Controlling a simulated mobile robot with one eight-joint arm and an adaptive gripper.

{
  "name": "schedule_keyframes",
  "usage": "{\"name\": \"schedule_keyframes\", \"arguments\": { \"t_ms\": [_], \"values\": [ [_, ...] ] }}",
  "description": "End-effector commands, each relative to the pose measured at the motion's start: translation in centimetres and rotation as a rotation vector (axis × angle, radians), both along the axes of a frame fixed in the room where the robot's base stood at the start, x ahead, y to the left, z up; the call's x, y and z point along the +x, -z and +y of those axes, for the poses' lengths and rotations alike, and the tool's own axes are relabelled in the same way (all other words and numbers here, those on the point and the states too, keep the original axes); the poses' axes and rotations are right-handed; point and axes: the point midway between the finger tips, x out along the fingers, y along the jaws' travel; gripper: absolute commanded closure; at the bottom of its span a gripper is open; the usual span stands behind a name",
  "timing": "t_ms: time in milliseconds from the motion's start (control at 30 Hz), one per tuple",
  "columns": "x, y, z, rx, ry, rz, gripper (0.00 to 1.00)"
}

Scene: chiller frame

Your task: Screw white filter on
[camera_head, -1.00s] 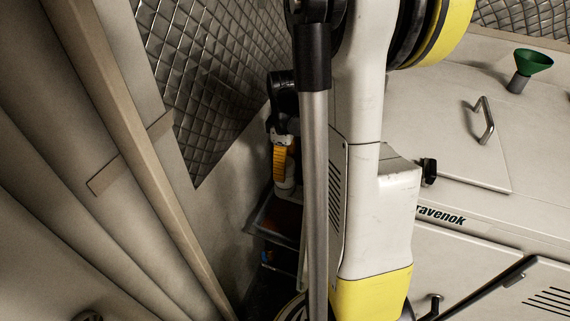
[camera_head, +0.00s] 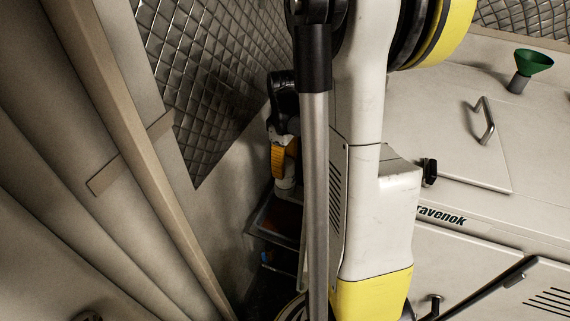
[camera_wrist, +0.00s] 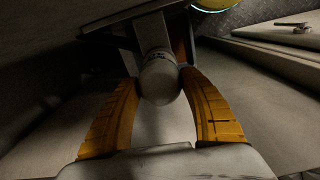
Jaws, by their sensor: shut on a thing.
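The white filter (camera_wrist: 160,80) shows in the wrist view as a rounded white canister with dark marks near its far end. My gripper (camera_wrist: 160,88) has its two orange fingers shut on the filter, one on each side. The filter's far end meets a grey bracket (camera_wrist: 130,38); I cannot tell whether it is threaded on there. In the head view my gripper (camera_head: 285,165) is small, behind my arm, with a pale bit of the filter (camera_head: 286,183) below the fingers.
A dark tray (camera_head: 278,217) lies below my gripper in the narrow gap beside the wall. A quilted metal panel (camera_head: 210,75) is close on the left. The white chiller casing with a handle (camera_head: 485,120) and a green funnel (camera_head: 533,62) fills the right side.

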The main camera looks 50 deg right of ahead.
Motion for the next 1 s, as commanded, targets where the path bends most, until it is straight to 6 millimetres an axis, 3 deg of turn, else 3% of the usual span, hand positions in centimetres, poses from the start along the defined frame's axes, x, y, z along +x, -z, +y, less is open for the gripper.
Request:
{"name": "schedule_keyframes", "arguments": {
  "t_ms": [500,833,867,900,1000],
  "values": [
    [-0.02,0.01,-0.04,0.0,0.923,0.0,0.87],
    [-0.02,-0.01,-0.05,0.0,1.008,0.0,0.87],
    [-0.02,-0.01,-0.05,0.0,1.008,0.0,0.42],
    [-0.02,-0.01,-0.05,0.0,1.007,0.0,0.3],
    [-0.02,-0.01,-0.05,0.0,1.007,0.0,0.29]
  ]
}}
